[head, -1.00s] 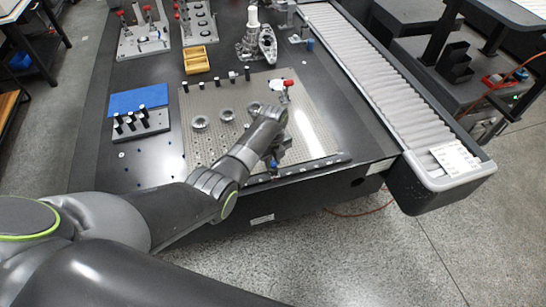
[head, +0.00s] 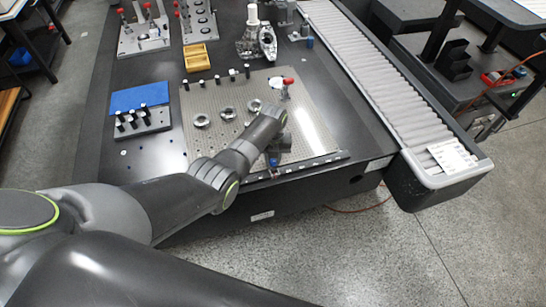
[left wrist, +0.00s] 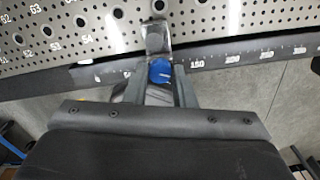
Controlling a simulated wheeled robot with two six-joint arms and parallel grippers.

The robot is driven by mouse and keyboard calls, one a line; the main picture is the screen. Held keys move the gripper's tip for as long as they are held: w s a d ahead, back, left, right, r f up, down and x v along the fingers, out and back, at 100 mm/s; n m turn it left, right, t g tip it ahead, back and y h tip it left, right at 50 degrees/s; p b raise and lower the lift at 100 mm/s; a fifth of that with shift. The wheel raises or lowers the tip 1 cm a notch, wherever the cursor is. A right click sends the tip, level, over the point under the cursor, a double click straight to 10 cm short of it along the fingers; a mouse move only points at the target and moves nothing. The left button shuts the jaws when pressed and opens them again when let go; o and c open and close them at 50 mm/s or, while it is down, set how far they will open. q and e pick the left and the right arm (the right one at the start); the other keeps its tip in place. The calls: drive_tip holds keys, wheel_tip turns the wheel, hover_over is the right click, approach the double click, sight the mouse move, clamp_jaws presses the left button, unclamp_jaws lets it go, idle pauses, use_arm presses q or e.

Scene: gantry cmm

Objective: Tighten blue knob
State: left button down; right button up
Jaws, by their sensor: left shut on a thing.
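The blue knob (left wrist: 160,71) is at the front edge of the perforated plate (left wrist: 100,40), below a metal clamp piece (left wrist: 157,38) in the left wrist view. My left gripper (left wrist: 162,82) is shut on the knob, with one finger on each side of it. In the head view my left gripper (head: 273,158) is at the plate's front edge, and a little blue shows there; the arm partly hides it. My right gripper is not in view.
The plate (head: 225,140) carries several round metal parts and a red-topped clamp (head: 287,86). A grey ruled bar (left wrist: 230,52) runs along its front edge. A roller conveyor (head: 380,80) stands to the right. A yellow tray (head: 196,57) sits behind the plate.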

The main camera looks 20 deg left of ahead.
sight(273, 161)
use_arm(q)
drive_tip(key=c, duration=1.2)
unclamp_jaws()
drive_tip(key=shift+r, duration=0.5)
wheel_tip(273, 161, up, 16)
drive_tip(key=shift+r, duration=0.25)
drive_tip(key=shift+f, duration=0.1)
